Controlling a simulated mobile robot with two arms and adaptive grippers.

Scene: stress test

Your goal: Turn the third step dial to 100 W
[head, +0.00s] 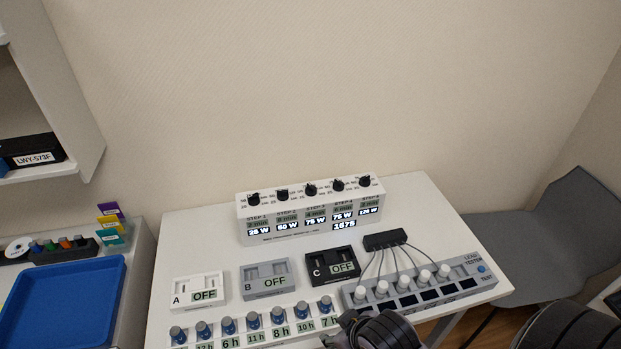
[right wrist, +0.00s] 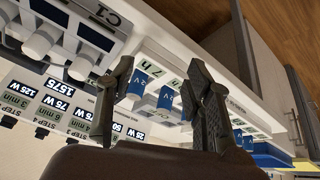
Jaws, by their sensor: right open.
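The grey-white step dial box (head: 310,222) stands at the back of the white table. Several black dials line its top. My right gripper (right wrist: 160,72) is open in the right wrist view. Blue-and-white vials show beyond and between its fingers, and I see nothing held. Dark parts of my right gripper (head: 380,329) also show at the bottom of the head view, well in front of the dial box. My left gripper is not in view.
A row of blue-topped vials (head: 252,321) and the lead tester (head: 420,288) with cables line the front. A blue tray (head: 60,304) is left; a grey chair (head: 545,232) is right.

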